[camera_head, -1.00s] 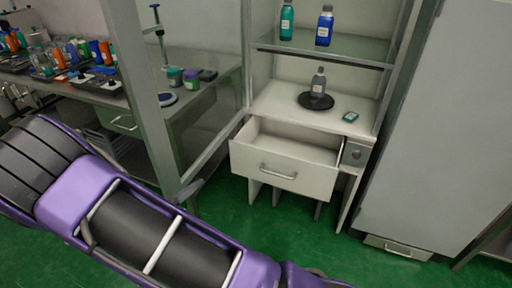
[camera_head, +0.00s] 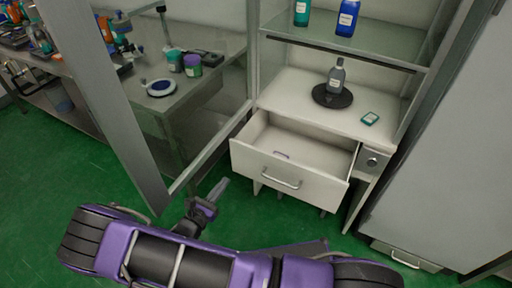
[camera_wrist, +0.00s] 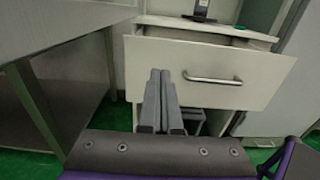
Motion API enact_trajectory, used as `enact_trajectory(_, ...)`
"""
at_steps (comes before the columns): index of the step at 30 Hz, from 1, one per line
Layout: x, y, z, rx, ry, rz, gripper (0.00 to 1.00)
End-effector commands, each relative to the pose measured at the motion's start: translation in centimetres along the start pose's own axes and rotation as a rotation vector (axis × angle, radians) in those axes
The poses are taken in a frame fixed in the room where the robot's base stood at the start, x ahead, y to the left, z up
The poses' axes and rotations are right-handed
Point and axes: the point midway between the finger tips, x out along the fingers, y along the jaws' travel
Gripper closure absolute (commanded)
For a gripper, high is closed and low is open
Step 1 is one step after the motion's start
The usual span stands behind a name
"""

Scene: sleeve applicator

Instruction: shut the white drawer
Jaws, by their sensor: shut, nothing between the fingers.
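The white drawer (camera_head: 290,167) stands pulled out from the white cabinet below its worktop, with a metal bar handle on its front. My gripper (camera_head: 219,187) is shut and empty, low and to the left of the drawer front. In the wrist view my gripper's fingers (camera_wrist: 161,80) are together and overlap the left part of the drawer front; I cannot tell whether they touch it.
A glass door (camera_head: 185,110) with a metal frame stands open left of the drawer, close to my gripper. A tall grey cabinet (camera_head: 440,160) is at the right. Green floor is clear at the left.

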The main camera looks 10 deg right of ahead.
Motion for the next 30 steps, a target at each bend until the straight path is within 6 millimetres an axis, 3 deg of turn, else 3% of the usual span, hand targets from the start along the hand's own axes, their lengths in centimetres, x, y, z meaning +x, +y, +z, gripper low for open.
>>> enact_trajectory(7, 1.3, 0.1, -0.3, 0.013, -0.004, 0.01, 1.0)
enact_trajectory(21, 10.8, 0.2, -0.3, 0.012, -0.004, 0.008, 1.0)
enact_trajectory(30, 13.7, 0.2, -0.3, 0.011, -0.002, 0.009, 1.0)
